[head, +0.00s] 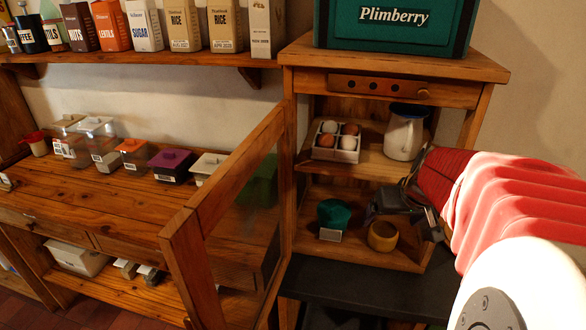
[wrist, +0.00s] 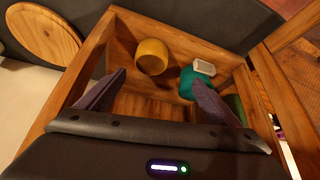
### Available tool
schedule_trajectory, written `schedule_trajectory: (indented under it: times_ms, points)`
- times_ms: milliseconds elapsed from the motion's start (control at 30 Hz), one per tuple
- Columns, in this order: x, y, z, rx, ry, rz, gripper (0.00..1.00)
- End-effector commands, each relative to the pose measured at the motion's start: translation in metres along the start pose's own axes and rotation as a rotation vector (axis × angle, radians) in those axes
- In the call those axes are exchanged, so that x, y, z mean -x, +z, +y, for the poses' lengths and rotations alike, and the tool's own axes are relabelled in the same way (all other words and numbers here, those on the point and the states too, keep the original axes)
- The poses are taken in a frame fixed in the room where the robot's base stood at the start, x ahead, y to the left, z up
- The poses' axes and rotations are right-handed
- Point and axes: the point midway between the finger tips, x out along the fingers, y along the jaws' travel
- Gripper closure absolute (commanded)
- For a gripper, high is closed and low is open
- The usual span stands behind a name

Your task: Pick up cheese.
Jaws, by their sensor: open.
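A yellow-tan rounded piece (head: 382,236) sits on the lower shelf of the open pine cupboard; it may be the cheese, though its top looks dark and perhaps hollow. It also shows in the wrist view (wrist: 152,57), ahead of the fingers. A teal lump (head: 333,213) with a small white block or label in front stands beside it; in the wrist view the teal lump (wrist: 187,82) is partly behind one finger. My gripper (wrist: 157,97) is open and empty, its fingers apart and not touching the yellow piece. In the head view my gripper (head: 400,203) is at the lower compartment, partly hidden by my arm.
The open glass door (head: 240,205) stands left of the cupboard. An egg tray (head: 336,148) and a white jug (head: 404,132) sit on the shelf above. Lidded containers line the left counter. The shelf edges and side walls leave limited room.

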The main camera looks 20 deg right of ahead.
Motion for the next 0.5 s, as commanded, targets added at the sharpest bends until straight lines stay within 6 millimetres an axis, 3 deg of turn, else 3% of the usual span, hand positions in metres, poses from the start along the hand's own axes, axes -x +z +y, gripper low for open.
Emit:
schedule_trajectory:
  times_ms: [133,500]
  points:
    - [-0.007,-0.003,0.022,-0.022,0.016,0.003,0.14]
    - [-0.009,-0.003,0.025,-0.025,0.018,0.004,0.14]
